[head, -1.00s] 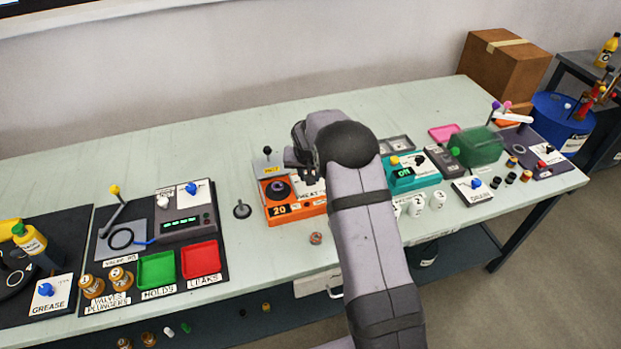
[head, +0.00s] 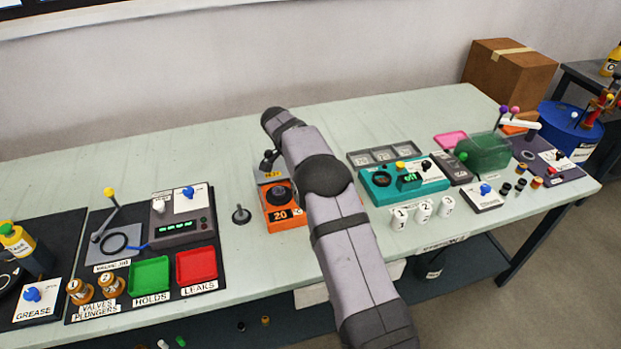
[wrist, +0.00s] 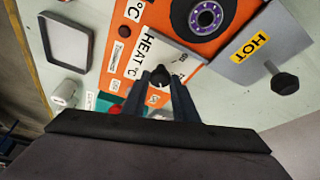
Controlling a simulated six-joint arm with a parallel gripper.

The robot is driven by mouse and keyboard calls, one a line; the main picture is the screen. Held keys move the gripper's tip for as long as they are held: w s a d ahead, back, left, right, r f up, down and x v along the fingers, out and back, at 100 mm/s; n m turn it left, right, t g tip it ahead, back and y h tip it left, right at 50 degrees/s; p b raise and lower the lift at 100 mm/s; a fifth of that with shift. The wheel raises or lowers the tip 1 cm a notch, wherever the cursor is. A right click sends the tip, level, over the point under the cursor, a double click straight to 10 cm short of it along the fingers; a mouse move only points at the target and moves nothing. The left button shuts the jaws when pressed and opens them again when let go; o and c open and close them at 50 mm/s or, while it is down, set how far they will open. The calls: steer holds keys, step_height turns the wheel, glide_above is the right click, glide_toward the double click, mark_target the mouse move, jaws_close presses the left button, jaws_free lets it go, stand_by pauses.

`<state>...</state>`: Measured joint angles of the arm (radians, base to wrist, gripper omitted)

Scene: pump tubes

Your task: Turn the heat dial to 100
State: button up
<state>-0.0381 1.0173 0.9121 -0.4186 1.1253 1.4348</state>
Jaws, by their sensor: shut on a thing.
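The heat dial (wrist: 158,76) is a small black knob on a white plate marked HEAT °C, on the orange unit (wrist: 121,27) in the wrist view. My gripper (wrist: 160,80) has its two dark fingers closed on either side of the dial. The dial's setting is too small to read. In the head view the orange unit (head: 268,218) shows 20 on its display, and a dark round part (head: 279,193) sits on top. My arm covers the unit's right side, so the dial and fingertips are hidden there.
A grey plate with a yellow HOT label (wrist: 250,47) and a black-knobbed lever (wrist: 285,82) adjoins the orange unit. A teal unit (head: 378,194) and white numbered cups (head: 424,211) stand right of my arm. Red (head: 196,265) and green (head: 149,276) trays lie left.

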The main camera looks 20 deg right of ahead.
steer(key=shift+m, duration=0.6)
steer(key=o, duration=1)
steer(key=shift+r, duration=0.1)
steer(key=v, duration=0.7)
steer(key=shift+a+r+b, duration=0.1)
steer(key=shift+b, duration=0.3)
